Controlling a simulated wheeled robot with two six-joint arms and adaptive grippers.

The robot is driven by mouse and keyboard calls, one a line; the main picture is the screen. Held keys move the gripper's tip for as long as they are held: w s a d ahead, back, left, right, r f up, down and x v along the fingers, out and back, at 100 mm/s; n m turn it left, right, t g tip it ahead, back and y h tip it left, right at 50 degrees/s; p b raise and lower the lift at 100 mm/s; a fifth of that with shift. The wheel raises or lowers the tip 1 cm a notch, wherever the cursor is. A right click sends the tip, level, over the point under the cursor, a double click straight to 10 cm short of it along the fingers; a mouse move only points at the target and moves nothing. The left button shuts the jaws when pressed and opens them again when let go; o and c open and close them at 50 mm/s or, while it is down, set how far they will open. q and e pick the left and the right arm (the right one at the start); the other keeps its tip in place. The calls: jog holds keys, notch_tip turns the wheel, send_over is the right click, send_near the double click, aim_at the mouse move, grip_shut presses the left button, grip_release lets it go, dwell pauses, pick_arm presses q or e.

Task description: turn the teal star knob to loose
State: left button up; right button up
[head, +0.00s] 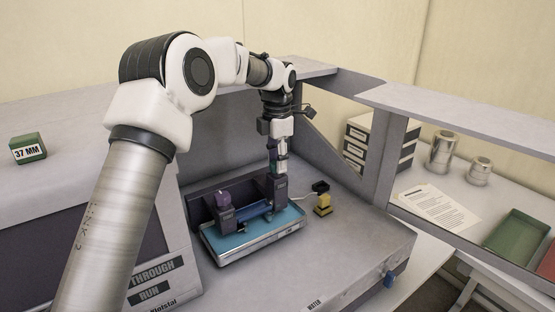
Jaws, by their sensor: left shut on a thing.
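A fixture stands on a blue-topped tray (231,249) on the grey bench, with a shorter dark purple post on the left (224,208), a taller one on the right (277,187) and a blue bar between them. My left gripper (281,158) points straight down over the taller post and is shut on a small teal part at its top, the teal star knob. The fingers hide most of the knob, so its turned position cannot be read. My right gripper is not in view.
A yellow block (323,203) with a black top stands right of the tray. A green 37 MM block (28,148) sits at far left. Metal cylinders (442,152), papers (436,208) and a green tray (516,238) lie right. A grey upright (388,160) and shelf flank my arm.

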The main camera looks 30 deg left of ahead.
pick_arm(q)
jog(key=n, duration=0.5)
jog(key=shift+f, duration=0.1)
jog(key=shift+n, duration=0.4)
jog(key=o, duration=1.1)
jog(key=shift+o, duration=0.2)
notch_tip(320, 180, up, 12)
jog(key=shift+a, duration=0.1)
